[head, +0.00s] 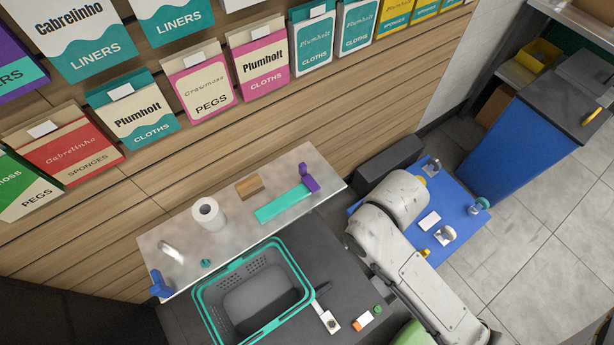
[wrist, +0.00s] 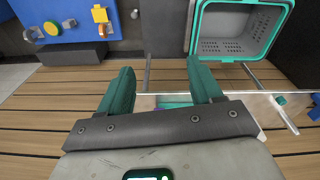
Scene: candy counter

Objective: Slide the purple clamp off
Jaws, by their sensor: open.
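The purple clamp (head: 309,178) stands at the right end of the pale marble-like shelf board (head: 225,255) in the head view. It is at the end of a flat teal strip (head: 284,204); I cannot tell whether they touch. In the wrist view my gripper (wrist: 160,74) is open, its two green fingers spread apart with nothing held. A small purple and teal patch (wrist: 175,99) shows between the fingers, beyond the dark gripper bar that hides part of it. My gripper does not show in the head view, where my arm covers the area right of the board.
A blue clamp (head: 160,286) is at the board's left end. A paper roll (head: 207,214) and a wooden block (head: 249,186) stand on the board. A teal-rimmed basket (head: 197,294) sits in front. A blue panel (head: 470,240) with small fittings lies to the right.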

